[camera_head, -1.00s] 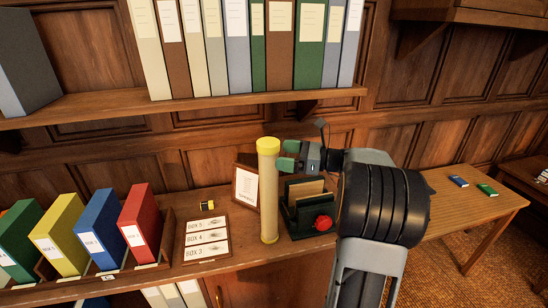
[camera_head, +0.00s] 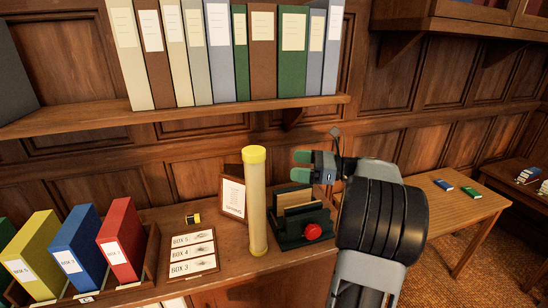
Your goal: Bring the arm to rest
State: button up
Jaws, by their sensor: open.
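My gripper (camera_head: 301,166), with green-padded fingertips, is raised above the wooden counter. It points left, with its two fingers apart and nothing between them. A tall cream tube with a yellow cap (camera_head: 257,205) stands upright on the counter, left of the fingertips and apart from them in the picture. My dark arm covers part of the counter's right end.
A dark green letter holder (camera_head: 291,211) with a red round object (camera_head: 313,232) stands below my gripper. A framed card (camera_head: 233,198), a label board (camera_head: 193,254) and coloured binders (camera_head: 120,240) are to the left. A shelf of files (camera_head: 215,108) hangs above. A wooden table (camera_head: 447,208) stands at right.

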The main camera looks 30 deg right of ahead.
jog(key=s+a+f+n+g+h, duration=0.3)
jog(key=f+n+g+h, duration=0.15)
jog(key=f, duration=0.25)
jog(key=s+a+f+n+g+h, duration=0.3)
jog(key=a+f+n, duration=0.1)
jog(key=f+n, duration=0.25)
jog(key=s+a+r+n+h, duration=0.1)
jog(key=s+a+n+h, duration=0.5)
jog(key=a+n, duration=0.7)
jog(key=s+n, duration=0.1)
jog(key=s, duration=0.1)
jog(key=shift+s+r+n+t, duration=0.15)
jog(key=shift+s+n+t, duration=0.15)
jog(key=shift+s+t, duration=0.05)
jog(key=shift+h, duration=0.25)
